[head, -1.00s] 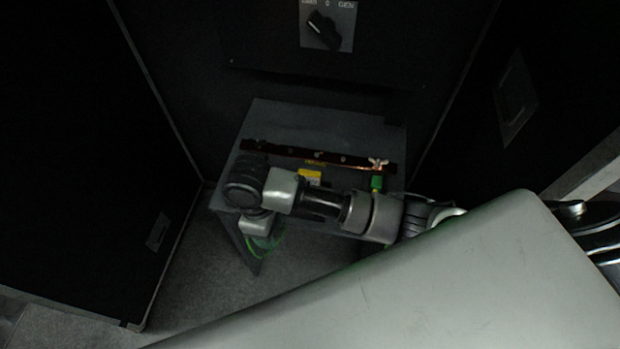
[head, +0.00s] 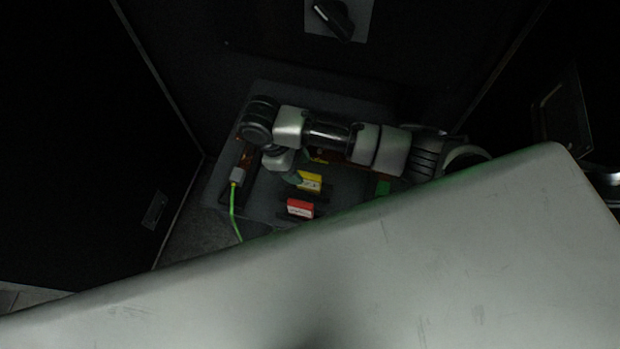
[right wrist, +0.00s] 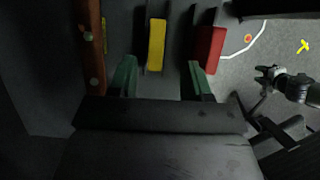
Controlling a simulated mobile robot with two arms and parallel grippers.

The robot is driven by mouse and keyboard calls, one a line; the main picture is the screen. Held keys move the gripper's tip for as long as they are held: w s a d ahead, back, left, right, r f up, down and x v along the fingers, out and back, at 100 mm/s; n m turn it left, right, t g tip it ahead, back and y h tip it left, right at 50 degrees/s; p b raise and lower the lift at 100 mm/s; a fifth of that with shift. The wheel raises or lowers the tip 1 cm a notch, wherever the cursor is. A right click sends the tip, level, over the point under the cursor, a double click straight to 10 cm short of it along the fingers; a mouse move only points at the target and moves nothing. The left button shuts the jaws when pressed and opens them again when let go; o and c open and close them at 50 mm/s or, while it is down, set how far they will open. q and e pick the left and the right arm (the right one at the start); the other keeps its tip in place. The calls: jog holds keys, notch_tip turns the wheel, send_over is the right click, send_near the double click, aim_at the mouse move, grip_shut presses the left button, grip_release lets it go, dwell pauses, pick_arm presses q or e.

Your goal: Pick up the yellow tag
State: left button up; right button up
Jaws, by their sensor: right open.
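The yellow tag (head: 309,181) sits on a dark holder on the grey panel in the head view, partly beside my right gripper. In the right wrist view the yellow tag (right wrist: 156,45) stands ahead, between the lines of the two greenish fingers. My right gripper (right wrist: 161,66) is open and empty, and its fingertips are near the tag's lower end. Whether they flank it in depth is unclear. In the head view my right gripper (head: 292,177) is mostly hidden by its wrist. A small gripper at the right of the right wrist view, apparently my left (right wrist: 268,73), is too small to read.
A red tag (head: 300,208) sits close to the yellow one, just outside one finger in the right wrist view (right wrist: 208,48). A copper bar (right wrist: 92,45) lies on the other side. A green cable (head: 233,210) hangs at the left. Dark walls flank the panel.

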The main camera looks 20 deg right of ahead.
aim_at(309, 175)
jog(key=shift+x, duration=0.8)
jog(key=shift+s+d+f, duration=0.15)
jog(key=shift+d+f, duration=0.05)
jog(key=shift+d, duration=0.05)
jog(key=x, duration=0.2)
jog(key=p+x, duration=0.1)
jog(key=shift+d+f+p, duration=0.3)
jog(key=shift+d, duration=0.1)
jog(key=shift+s+d+f, duration=0.1)
jog(key=shift+d+f, duration=0.05)
jog(key=shift+f, duration=0.35)
pick_arm(q)
jog(key=shift+w+r, duration=0.1)
jog(key=shift+r, duration=0.8)
pick_arm(e)
grip_shut()
pick_arm(q)
jog(key=shift+s, duration=0.3)
